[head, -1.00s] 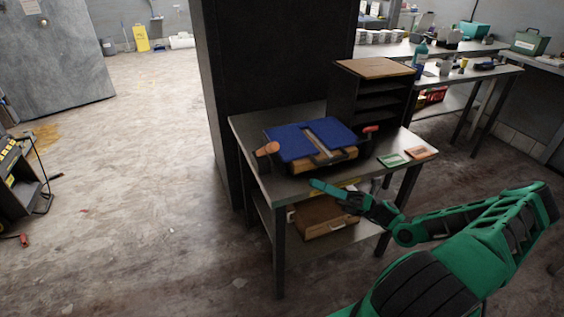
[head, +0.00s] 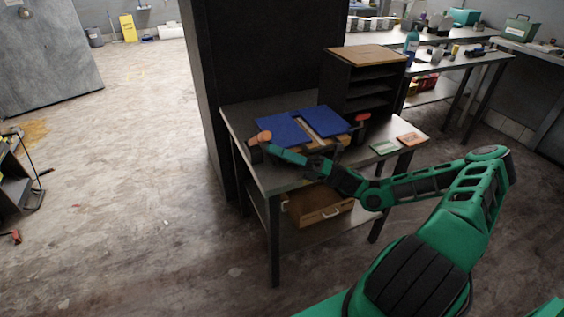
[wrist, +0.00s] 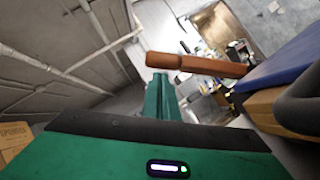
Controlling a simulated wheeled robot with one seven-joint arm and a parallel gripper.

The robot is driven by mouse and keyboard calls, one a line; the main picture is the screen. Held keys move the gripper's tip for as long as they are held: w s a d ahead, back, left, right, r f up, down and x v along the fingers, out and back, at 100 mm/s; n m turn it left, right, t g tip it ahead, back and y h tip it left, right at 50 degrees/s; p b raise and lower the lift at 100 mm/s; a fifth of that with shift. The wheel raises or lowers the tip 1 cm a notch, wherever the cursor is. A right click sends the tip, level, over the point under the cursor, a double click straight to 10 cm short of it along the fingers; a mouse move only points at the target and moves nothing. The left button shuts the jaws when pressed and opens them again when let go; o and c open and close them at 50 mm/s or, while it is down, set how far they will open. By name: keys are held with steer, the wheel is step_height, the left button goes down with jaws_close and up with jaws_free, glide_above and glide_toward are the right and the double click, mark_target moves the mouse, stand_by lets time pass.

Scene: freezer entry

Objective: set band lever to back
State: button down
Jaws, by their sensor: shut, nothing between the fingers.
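A machine with a blue top (head: 290,128) and a wooden base sits on the grey metal table. An orange lever handle (head: 261,138) sticks out at its left end, and a red-orange handle (head: 362,119) stands at its right end. Neither handle is labelled legibly. My gripper (head: 272,149) is shut and empty, its tip close beside the left orange handle. In the wrist view the shut fingers (wrist: 160,78) point at the orange handle (wrist: 195,64), which crosses just beyond their tips. I cannot tell if they touch. The blue top (wrist: 290,60) is on the right there.
A dark shelf unit with a wooden top (head: 366,55) stands behind the machine. A green card (head: 383,147) and an orange card (head: 410,139) lie on the table's right. A wooden drawer box (head: 318,205) is on the lower shelf. Floor at left is open.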

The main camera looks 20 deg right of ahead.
steer(key=shift+w+r, duration=0.25)
